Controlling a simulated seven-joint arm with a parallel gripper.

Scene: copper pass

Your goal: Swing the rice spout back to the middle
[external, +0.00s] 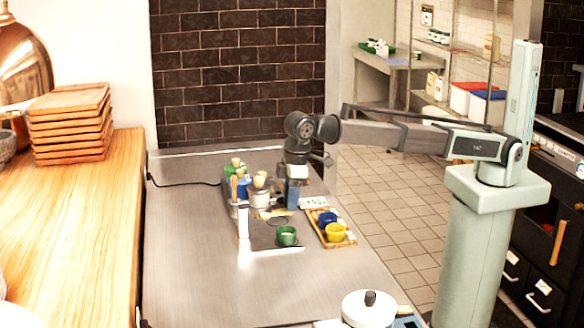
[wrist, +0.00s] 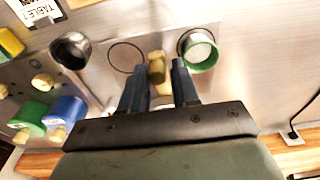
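The brass-coloured spout (wrist: 156,68) lies between my gripper's fingertips in the wrist view. It also shows as a small brass piece (external: 272,214) over the metal plate in the external view. My gripper (wrist: 160,78) points down with its two blue fingers apart, one on each side of the spout. A slim gap seems to show beside the right finger; contact is hard to judge. The spout's end sits between an empty outlined ring (wrist: 125,57) and a green cup (wrist: 198,50). The green cup (external: 287,235) stands at the plate's near end. A dark metal cup (wrist: 71,50) is left of the ring.
Blue (wrist: 68,111) and green (wrist: 28,117) containers with wooden knobs stand close to my gripper. A wooden tray (external: 345,241) with a blue cup (external: 327,219) and a yellow cup (external: 335,232) lies right of the plate. The steel counter's near left is clear.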

